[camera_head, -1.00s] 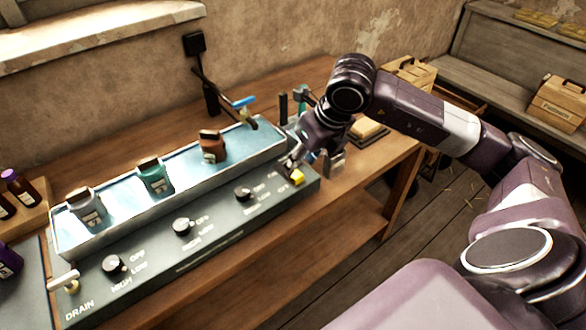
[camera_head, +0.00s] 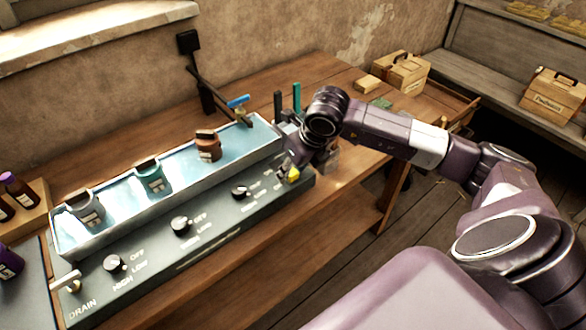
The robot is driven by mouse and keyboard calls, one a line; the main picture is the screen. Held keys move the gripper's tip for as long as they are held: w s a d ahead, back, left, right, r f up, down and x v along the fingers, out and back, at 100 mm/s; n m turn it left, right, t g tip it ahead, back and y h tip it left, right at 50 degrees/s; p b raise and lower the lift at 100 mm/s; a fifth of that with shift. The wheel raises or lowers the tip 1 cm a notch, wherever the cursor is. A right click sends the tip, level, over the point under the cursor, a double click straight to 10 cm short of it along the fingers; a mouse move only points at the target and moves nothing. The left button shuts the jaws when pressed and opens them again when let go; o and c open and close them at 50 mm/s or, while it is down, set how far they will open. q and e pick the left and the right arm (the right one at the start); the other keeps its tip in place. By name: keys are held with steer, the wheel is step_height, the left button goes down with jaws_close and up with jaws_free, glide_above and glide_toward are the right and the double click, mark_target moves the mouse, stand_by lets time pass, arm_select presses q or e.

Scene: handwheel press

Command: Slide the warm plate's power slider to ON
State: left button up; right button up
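The warm plate (camera_head: 195,248) is a long dark panel with a metal water tray (camera_head: 110,206) on it, on the wooden bench. Its front has several black knobs, among them one near the middle (camera_head: 180,223), with HIGH, LOW and OFF labels. A small yellow slider (camera_head: 293,174) sits at the panel's right end. My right gripper (camera_head: 287,168) is down at that end, right by the yellow slider; its fingers are small and dark, and I cannot tell whether they touch the slider or how far they are open. My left gripper is not in view.
A blue-handled tap (camera_head: 239,103) is at the tray's back right. A wooden box (camera_head: 402,72) sits at the bench's far right. The bench front edge is clear.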

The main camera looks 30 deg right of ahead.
mark_target(276, 164)
jaws_close()
steer(key=w+b, duration=0.1)
steer(key=w, duration=0.1)
steer(key=w+b, duration=0.1)
steer(key=w, duration=0.1)
steer(key=w+b, duration=0.1)
steer(key=shift+w+a, duration=0.25)
steer(key=shift+w, duration=0.15)
steer(key=shift+r, duration=0.15)
steer(key=shift+c, duration=1.4)
jaws_free()
steer(key=o, duration=0.4)
steer(key=shift+w, duration=0.1)
